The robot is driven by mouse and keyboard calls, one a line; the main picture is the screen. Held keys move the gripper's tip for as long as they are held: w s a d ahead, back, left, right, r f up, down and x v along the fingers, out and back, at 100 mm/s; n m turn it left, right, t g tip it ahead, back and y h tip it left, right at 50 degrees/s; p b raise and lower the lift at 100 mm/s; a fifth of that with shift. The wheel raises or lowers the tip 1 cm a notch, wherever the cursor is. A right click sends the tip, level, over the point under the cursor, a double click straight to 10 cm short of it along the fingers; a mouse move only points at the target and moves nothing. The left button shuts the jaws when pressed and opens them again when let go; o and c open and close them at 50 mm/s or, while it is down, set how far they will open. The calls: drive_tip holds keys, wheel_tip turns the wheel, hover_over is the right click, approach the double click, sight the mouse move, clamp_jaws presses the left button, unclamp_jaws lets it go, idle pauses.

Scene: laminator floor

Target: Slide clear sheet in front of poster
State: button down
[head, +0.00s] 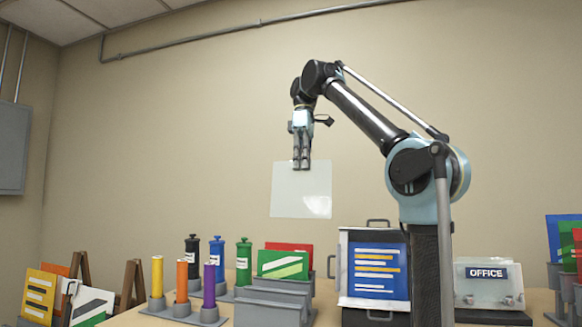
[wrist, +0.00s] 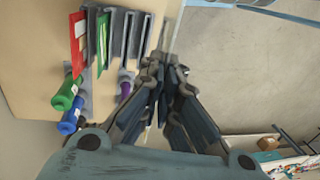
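My gripper (head: 301,164) is raised in the head view and shut on the top edge of the clear sheet (head: 300,195). The sheet is pale, nearly square and see-through, and hangs upright in the air above the table. The blue poster (head: 376,271) with white and yellow lines stands in a grey frame (head: 344,255) with handles, lower right of the sheet. The sheet is apart from the frame. In the wrist view my gripper's fingers (wrist: 168,85) show close together; the sheet is hard to make out there.
A grey slotted rack (head: 272,311) holding green and red cards (head: 284,264) stands below the sheet. Coloured cylinders (head: 215,265) stand at its left. An OFFICE sign holder (head: 487,285) stands right of the frame. The air around the sheet is clear.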

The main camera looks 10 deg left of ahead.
drive_tip(key=s+d, duration=0.2)
drive_tip(key=d, duration=0.8)
drive_tip(key=s+d, duration=0.2)
drive_tip(key=d, duration=0.9)
drive_tip(key=w+d+f, duration=0.1)
drive_tip(key=w, duration=0.7)
drive_tip(key=w+d+f, duration=0.1)
drive_tip(key=w+d, duration=0.1)
drive_tip(key=w, duration=0.6)
drive_tip(key=shift+w+d, duration=0.25)
drive_tip(key=shift+w, duration=0.1)
drive_tip(key=shift+f, duration=0.15)
drive_tip(key=shift+s, duration=0.15)
idle(0.6)
drive_tip(key=shift+s+f, duration=0.2)
drive_tip(key=shift+f, duration=0.7)
drive_tip(key=shift+s+f, duration=0.15)
drive_tip(key=shift+f, duration=0.7)
idle(1.0)
